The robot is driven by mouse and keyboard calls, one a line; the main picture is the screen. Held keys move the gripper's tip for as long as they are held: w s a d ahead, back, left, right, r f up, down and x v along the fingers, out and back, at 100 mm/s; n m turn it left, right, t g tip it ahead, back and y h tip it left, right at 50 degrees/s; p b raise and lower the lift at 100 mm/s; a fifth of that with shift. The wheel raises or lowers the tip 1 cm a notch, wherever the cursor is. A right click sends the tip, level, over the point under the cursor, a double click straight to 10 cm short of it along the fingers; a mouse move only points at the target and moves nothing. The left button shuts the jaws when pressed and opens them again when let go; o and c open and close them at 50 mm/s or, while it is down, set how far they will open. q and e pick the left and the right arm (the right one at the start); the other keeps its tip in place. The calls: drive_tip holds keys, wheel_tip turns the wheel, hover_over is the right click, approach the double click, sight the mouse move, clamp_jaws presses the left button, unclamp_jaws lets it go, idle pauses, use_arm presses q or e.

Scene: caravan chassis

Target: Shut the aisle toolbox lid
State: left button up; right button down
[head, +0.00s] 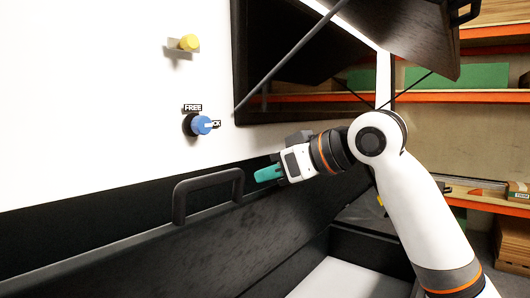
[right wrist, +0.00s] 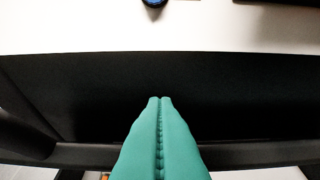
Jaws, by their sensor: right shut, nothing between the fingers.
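The aisle toolbox lid (head: 120,262) is a long dark panel standing raised at the lower left of the head view. A black bar handle (head: 207,183) is fixed near its top edge. The open box below shows a pale floor (head: 345,280). My right gripper (head: 266,174) has teal fingers, shut and empty, at the lid's top edge, just right of the handle. In the right wrist view the fingers (right wrist: 160,100) point at a dark wall, over the lid's rim (right wrist: 245,155); the handle (right wrist: 22,132) is at the left. Contact with the lid cannot be told. My left gripper is out of view.
A white wall above carries a blue knob (head: 203,125) labelled FREE and a yellow knob (head: 189,43). A dark hatch (head: 420,30) hangs open at upper right with a thin strut (head: 290,52). Orange shelves (head: 450,97) stand behind.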

drive_tip(key=shift+s+d+f, duration=0.1)
drive_tip(key=shift+s+d, duration=0.15)
drive_tip(key=shift+d, duration=0.25)
drive_tip(key=shift+d+f, duration=0.1)
drive_tip(key=shift+a+f, duration=0.1)
drive_tip(key=shift+a, duration=0.15)
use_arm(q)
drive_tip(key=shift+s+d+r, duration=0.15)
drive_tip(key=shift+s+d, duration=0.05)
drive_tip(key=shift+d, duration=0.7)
use_arm(e)
drive_tip(key=shift+a, duration=0.1)
